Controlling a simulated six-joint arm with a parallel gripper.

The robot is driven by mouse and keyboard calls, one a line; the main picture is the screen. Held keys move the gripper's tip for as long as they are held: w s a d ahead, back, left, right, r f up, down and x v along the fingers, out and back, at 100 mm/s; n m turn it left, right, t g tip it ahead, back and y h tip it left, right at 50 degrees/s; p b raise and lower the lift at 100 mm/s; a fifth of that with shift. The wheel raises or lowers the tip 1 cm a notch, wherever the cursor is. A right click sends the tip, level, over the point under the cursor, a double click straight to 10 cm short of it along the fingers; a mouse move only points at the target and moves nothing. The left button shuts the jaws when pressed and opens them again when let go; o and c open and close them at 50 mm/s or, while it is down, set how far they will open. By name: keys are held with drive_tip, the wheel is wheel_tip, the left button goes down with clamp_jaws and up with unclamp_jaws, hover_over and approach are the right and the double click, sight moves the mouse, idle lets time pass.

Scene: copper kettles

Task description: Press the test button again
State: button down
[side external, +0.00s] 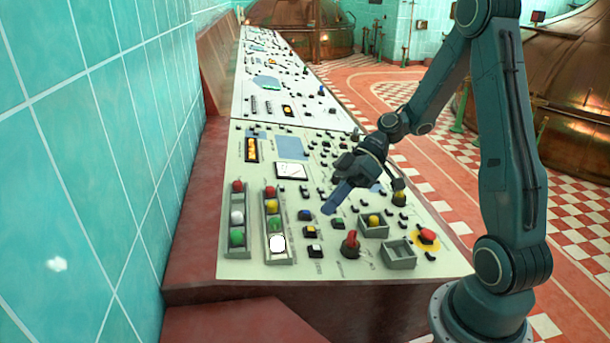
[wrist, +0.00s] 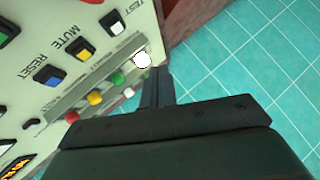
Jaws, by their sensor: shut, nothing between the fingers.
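The test button is a white-capped black square button (side external: 315,251), lowest of a short column on the near console panel. In the wrist view it sits beside the TEST label, its white cap (wrist: 116,26) uncovered. The yellow mute button (side external: 310,231) and blue reset button (side external: 305,214) are above it. My gripper (side external: 329,208) is shut and empty, pointing down over the panel beside the blue button, apart from the test button. Its fingers (wrist: 155,84) also show in the wrist view. A white lamp (side external: 277,243) glows brightly at the bottom of the right lamp column.
A red knob (side external: 351,243), grey open boxes (side external: 397,254) and a red button on a yellow disc (side external: 427,236) stand to the right. Red, yellow and green lamps (side external: 270,207) are to the left. A teal tiled wall (side external: 90,150) runs along the left side.

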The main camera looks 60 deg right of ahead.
drive_tip(key=shift+w+a+f, duration=0.15)
drive_tip(key=shift+f, duration=1.05)
drive_tip(key=shift+w+a+f, duration=0.2)
drive_tip(key=shift+f, duration=0.95)
drive_tip(key=shift+w+a+f, duration=0.15)
drive_tip(key=shift+f, duration=1.05)
drive_tip(key=shift+w+a+f, duration=0.1)
drive_tip(key=shift+f, duration=0.65)
drive_tip(key=shift+r, duration=0.1)
idle(0.6)
drive_tip(key=shift+r, duration=0.65)
drive_tip(key=shift+r, duration=0.1)
drive_tip(key=shift+s+d+r, duration=0.15)
drive_tip(key=shift+r, duration=0.65)
drive_tip(key=shift+s+d+r, duration=0.15)
drive_tip(key=shift+d+r, duration=0.05)
drive_tip(key=shift+r, duration=0.55)
drive_tip(key=shift+s+d+r, duration=0.15)
drive_tip(key=shift+r, duration=0.65)
